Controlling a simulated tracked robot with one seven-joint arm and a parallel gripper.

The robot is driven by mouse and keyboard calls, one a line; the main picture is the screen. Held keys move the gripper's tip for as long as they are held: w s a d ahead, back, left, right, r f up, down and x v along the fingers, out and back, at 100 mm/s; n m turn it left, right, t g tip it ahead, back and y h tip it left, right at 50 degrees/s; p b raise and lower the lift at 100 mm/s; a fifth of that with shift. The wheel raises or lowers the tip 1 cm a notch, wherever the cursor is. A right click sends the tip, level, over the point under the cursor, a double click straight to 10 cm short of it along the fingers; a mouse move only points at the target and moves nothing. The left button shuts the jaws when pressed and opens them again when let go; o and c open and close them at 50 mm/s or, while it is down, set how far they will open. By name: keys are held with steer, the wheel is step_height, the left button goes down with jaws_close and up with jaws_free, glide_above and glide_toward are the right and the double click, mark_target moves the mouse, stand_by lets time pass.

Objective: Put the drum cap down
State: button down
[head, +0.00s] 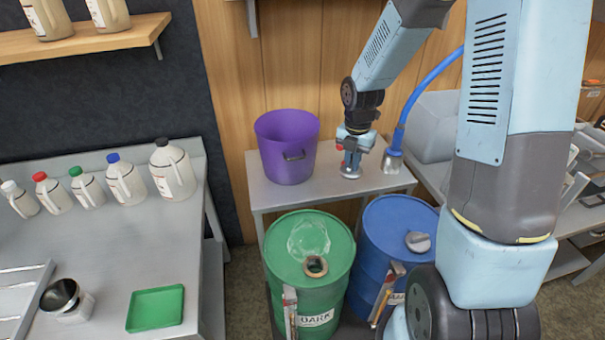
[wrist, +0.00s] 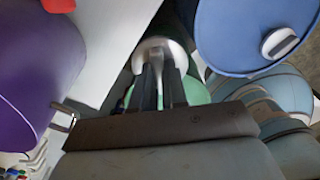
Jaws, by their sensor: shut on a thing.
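My gripper (head: 351,160) is shut on a grey drum cap (head: 349,172) above the small table (head: 280,198), right of the purple bucket. In the wrist view, my gripper's fingers (wrist: 159,75) grip the raised rib of the cap, whose pale rim (wrist: 178,52) shows around them. I cannot tell whether the cap touches the tabletop. The green drum (head: 285,245) stands in front of the table, with an open ringed hole (head: 316,266) in its lid. The blue drum (head: 385,215) beside it has a grey cap (head: 418,242) on its lid.
The purple bucket (head: 285,145) takes up the table's left part. A blue hose with a metal end (head: 393,160) is at the table's right. A red thing (wrist: 58,5) shows near the bucket. At left, a bench (head: 120,245) holds several jugs and a green tray (head: 156,308).

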steer(key=w+a+f, duration=0.1)
steer(key=w+f, duration=0.1)
steer(key=w+a+f, duration=0.1)
steer(key=w+f, duration=0.2)
steer(key=w+a+f, duration=0.1)
steer(key=w+f, duration=0.1)
steer(key=shift+w+a+f, duration=0.2)
steer(key=shift+w+f, duration=0.05)
steer(key=shift+w, duration=0.1)
steer(key=shift+f, duration=1.6)
